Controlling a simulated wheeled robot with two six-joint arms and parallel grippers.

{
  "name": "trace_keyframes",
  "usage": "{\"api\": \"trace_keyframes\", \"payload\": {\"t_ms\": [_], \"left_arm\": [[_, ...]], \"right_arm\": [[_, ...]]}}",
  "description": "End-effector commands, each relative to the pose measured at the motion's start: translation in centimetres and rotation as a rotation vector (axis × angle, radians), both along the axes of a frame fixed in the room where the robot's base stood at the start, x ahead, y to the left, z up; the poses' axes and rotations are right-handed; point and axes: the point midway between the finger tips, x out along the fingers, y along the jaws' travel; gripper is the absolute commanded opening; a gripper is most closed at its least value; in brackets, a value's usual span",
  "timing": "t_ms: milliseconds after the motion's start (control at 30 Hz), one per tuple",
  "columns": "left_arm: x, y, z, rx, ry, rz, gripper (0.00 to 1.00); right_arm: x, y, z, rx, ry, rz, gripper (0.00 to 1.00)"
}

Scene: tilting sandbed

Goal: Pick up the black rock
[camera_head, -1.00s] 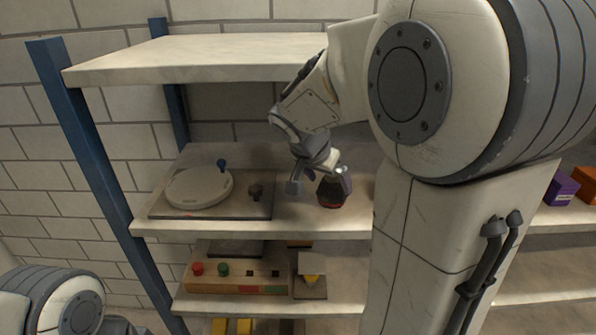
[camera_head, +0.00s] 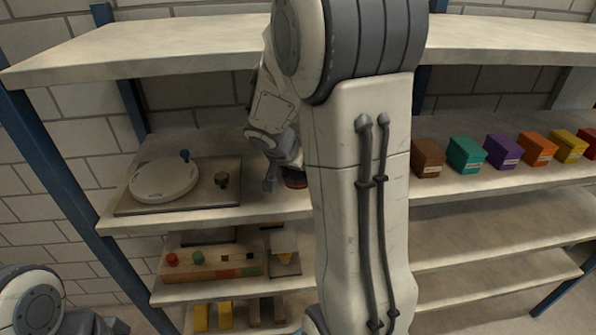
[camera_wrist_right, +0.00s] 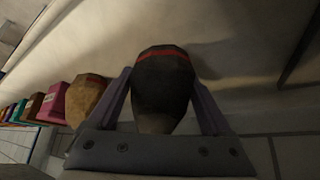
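The black rock, dark and faceted with a red band, shows between the fingers of my right gripper in the right wrist view (camera_wrist_right: 163,85). In the head view, part of the rock (camera_head: 295,181) shows on the middle shelf beside my arm. My right gripper (camera_wrist_right: 163,88) has one finger on each side of the rock, close to its sides. Whether the fingers press on it is unclear. In the head view one finger of the right gripper shows left of the rock, and the other is hidden by my arm. Only part of my left arm shows at the lower left; its gripper is out of view.
A board with a round white plate (camera_head: 165,179) and a dark knob lies left of the rock. A tan rounded object (camera_wrist_right: 88,98) stands near my right gripper, then a pink box (camera_wrist_right: 61,100) and several coloured boxes. Another shelf board (camera_head: 160,55) is above.

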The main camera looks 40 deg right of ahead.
Motion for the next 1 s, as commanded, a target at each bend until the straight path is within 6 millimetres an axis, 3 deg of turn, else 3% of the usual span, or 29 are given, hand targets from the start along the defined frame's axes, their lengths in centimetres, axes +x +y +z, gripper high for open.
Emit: {"api": "trace_keyframes", "payload": {"t_ms": [33,100,533,867,1000], "left_arm": [[0.0,0.0,0.0,0.000,0.000,0.000,0.50],[0.0,0.0,0.0,0.000,0.000,0.000,0.50],[0.0,0.0,-0.1,0.000,0.000,0.000,0.50],[0.0,0.0,-1.0,0.000,0.000,0.002,0.50],[0.0,0.0,-2.7,0.000,0.000,0.004,0.50]], "right_arm": [[0.0,0.0,0.0,0.000,-0.001,0.001,0.27],[0.0,0.0,0.0,0.000,-0.001,0.001,0.01],[0.1,0.0,0.6,-0.002,-0.005,-0.001,0.00],[0.2,0.0,3.7,-0.003,-0.009,0.000,0.00],[-0.9,2.4,3.3,-0.002,-0.007,0.008,0.00]]}}
